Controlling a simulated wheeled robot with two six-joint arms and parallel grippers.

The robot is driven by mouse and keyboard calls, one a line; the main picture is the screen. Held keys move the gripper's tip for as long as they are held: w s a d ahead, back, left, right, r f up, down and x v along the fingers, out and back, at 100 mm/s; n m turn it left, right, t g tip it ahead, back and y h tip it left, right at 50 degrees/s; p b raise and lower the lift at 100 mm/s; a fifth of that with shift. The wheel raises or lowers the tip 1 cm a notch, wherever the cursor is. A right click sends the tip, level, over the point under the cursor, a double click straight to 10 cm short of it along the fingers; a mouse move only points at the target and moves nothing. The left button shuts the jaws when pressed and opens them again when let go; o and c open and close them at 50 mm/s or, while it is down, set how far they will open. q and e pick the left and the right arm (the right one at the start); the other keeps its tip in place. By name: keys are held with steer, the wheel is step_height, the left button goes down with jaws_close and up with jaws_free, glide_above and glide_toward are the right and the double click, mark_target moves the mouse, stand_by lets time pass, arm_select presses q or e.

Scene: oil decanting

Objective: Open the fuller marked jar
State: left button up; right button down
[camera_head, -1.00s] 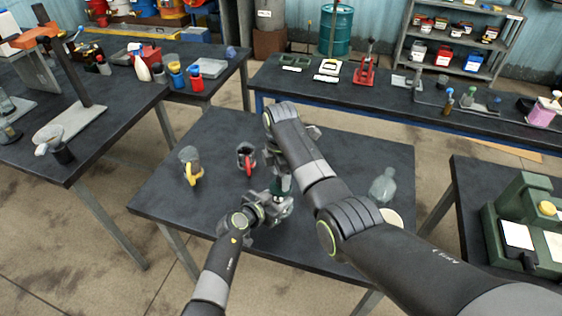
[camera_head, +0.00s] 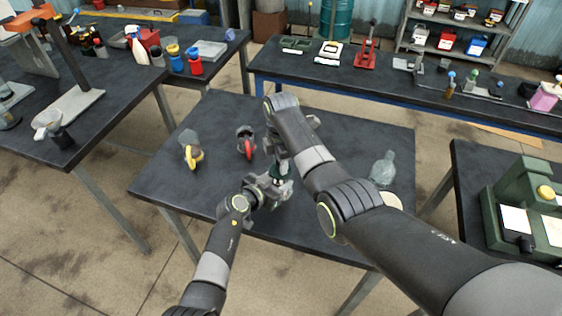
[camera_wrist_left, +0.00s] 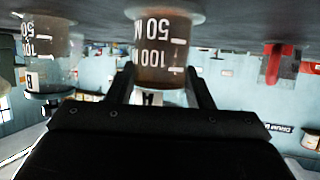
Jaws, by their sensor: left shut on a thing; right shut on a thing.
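A marked jar (camera_wrist_left: 165,48) with brown oil and white scale marks stands between the fingers of my left gripper (camera_wrist_left: 162,85). In the head view my left gripper (camera_head: 278,190) is shut on this jar at the middle of the table. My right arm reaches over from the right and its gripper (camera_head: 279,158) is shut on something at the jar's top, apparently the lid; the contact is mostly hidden.
On the table (camera_head: 225,190) stand a grey item with a yellow handle (camera_head: 193,157), one with a red handle (camera_head: 249,149) and a clear glass vessel (camera_head: 383,168). A pale round item (camera_head: 391,200) lies near the right edge. The front left of the table is clear.

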steer(key=shift+r, duration=0.3)
stand_by(0.6)
steer(key=shift+r, duration=0.9)
steer(key=shift+r, duration=2)
arm_select(q)
steer(key=o, duration=1.4)
steer(key=shift+o, duration=0.2)
